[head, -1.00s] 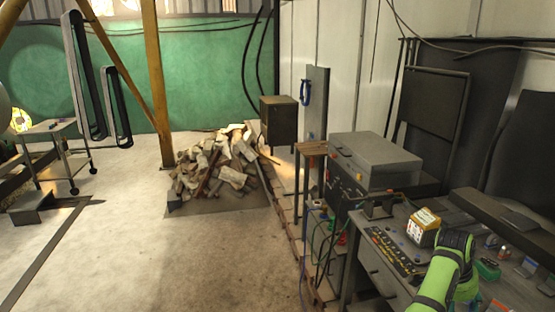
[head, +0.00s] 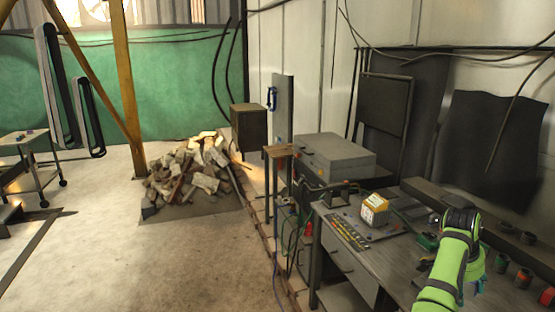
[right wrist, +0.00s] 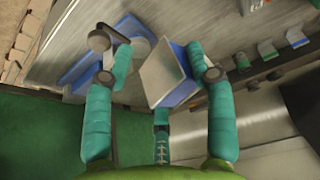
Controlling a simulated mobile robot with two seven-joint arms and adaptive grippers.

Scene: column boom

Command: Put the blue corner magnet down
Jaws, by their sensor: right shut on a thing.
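The blue corner magnet (right wrist: 168,76), a block with a pale grey face and blue edges, sits between the two teal fingers of my right gripper (right wrist: 155,60) in the right wrist view. The gripper is shut on it. The magnet is tilted in the picture, with the grey workbench top behind it; I cannot tell the gap to the bench. In the head view my right gripper (head: 474,268) is mostly hidden behind my green arm, over the workbench (head: 395,262) at the lower right, and the magnet is not visible there. My left gripper is not in view.
A blue flat item (right wrist: 82,75) lies on the bench beside the gripper. Several small coloured items (right wrist: 268,50) line a dark ledge. A yellow-and-white box (head: 375,211) and a grey case (head: 334,155) stand farther left. The bench front is fairly clear.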

